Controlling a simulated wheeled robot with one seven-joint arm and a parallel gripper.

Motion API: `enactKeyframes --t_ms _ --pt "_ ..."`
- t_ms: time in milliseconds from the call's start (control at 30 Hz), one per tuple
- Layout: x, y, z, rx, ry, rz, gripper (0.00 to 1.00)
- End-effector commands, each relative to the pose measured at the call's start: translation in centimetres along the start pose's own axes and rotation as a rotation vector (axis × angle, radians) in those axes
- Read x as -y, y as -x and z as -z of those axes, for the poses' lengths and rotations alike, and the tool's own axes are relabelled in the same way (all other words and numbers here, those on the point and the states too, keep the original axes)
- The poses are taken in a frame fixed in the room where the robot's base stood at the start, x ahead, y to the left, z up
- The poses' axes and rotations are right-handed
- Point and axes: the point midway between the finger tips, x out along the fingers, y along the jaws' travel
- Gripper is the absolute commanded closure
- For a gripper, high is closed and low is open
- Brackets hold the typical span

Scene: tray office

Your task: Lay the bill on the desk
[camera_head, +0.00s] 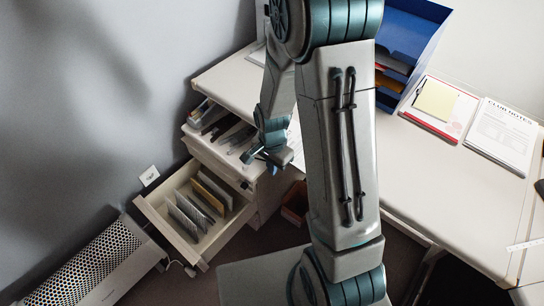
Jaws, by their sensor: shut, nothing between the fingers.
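My gripper (258,160) is shut and empty, above the front edge of the open upper drawer (236,162) of the cabinet at left. The white desk (430,180) spans the right side. I cannot pick out the bill for certain. A white sheet (297,140) lies just right of my gripper, mostly hidden behind my arm. A blue letter tray (418,28) with several shelves stands at the back of the desk, with orange-brown items inside, partly hidden by my arm.
A lower drawer (151,216) is open, with several dividers inside. The upper drawer holds dark stationery. A red-edged pad with a yellow note (437,100) and a printed "CLUB NOTES" pad (500,133) lie on the desk. Bare desk lies in front of them. A perforated heater (95,268) stands lower left.

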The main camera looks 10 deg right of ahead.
Motion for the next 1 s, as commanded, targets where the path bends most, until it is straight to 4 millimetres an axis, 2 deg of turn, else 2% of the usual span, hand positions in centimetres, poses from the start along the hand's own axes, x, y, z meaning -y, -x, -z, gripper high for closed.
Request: enactKeyframes --t_ms 67,200,400,833,1000 --pt "-0.1 -1.4 0.0 0.002 -0.001 -0.003 1.00" --pt "0.0 -0.9 2.2 0.000 -0.003 0.001 1.00" --pt "0.0 -0.9 3.7 0.000 -0.002 0.001 1.00" --pt "0.0 -0.9 4.0 0.000 0.001 0.001 1.00" --pt "0.8 -1.0 3.9 0.000 0.027 0.001 1.00"
